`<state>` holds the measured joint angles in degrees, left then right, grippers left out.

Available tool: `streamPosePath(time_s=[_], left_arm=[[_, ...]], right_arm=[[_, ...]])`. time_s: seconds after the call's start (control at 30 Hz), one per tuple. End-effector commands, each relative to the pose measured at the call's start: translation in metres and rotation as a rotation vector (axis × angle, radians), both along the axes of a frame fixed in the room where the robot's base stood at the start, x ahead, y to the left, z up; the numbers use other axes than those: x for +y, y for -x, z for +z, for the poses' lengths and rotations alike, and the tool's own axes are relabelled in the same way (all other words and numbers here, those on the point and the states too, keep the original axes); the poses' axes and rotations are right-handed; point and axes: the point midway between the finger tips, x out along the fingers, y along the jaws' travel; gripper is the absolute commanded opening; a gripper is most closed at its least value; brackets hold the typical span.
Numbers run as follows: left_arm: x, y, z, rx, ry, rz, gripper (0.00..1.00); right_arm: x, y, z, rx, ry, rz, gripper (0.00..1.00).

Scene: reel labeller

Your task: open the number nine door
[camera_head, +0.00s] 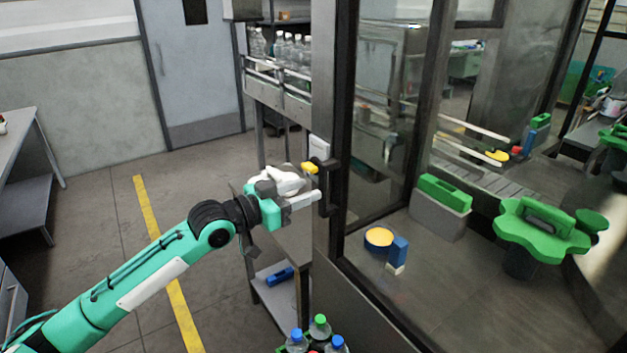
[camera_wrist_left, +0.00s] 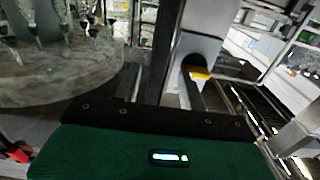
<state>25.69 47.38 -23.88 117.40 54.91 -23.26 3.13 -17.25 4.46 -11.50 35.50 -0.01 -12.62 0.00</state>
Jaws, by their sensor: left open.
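A glass door (camera_head: 385,150) in a dark frame stands right of centre in the head view and looks closed. No number can be read on it. A black upright handle (camera_head: 328,187) sits on its left edge post. My left gripper (camera_head: 313,182) is open, its fingertips pointing right at the handle and close to it. Whether they touch the handle I cannot tell. A small yellow piece (camera_head: 309,168) shows at the upper fingertip. In the left wrist view a yellow piece (camera_wrist_left: 200,73) shows beside a dark bar. My right gripper is out of view.
Behind the glass are a green star wheel (camera_head: 541,230), a green-topped block (camera_head: 445,193) and a conveyor. Bottles with blue and green caps (camera_head: 320,328) stand below at the front. Clear bottles (camera_head: 285,48) line a conveyor behind. The floor to the left is open.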

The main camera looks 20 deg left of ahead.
Motion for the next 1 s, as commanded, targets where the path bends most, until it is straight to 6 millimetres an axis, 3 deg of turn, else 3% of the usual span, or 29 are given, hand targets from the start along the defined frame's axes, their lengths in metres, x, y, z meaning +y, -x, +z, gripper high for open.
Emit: streamPosePath(time_s=[0.23, 0.63, 0.83, 1.0], left_arm=[[-0.017, -0.021, 0.001, 0.0, 0.0, 0.0, 0.42], [-0.02, -0.025, 0.0, 0.0, 0.0, 0.0, 0.42], [-0.02, -0.025, 0.0, 0.0, 0.0, 0.0, 0.03], [-0.02, -0.025, 0.0, 0.0, 0.0, 0.0, 0.0]], right_arm=[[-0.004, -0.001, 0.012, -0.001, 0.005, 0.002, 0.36], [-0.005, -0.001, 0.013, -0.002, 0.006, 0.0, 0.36], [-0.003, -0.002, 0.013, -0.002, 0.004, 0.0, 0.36], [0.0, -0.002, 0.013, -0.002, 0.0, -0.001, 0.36]])
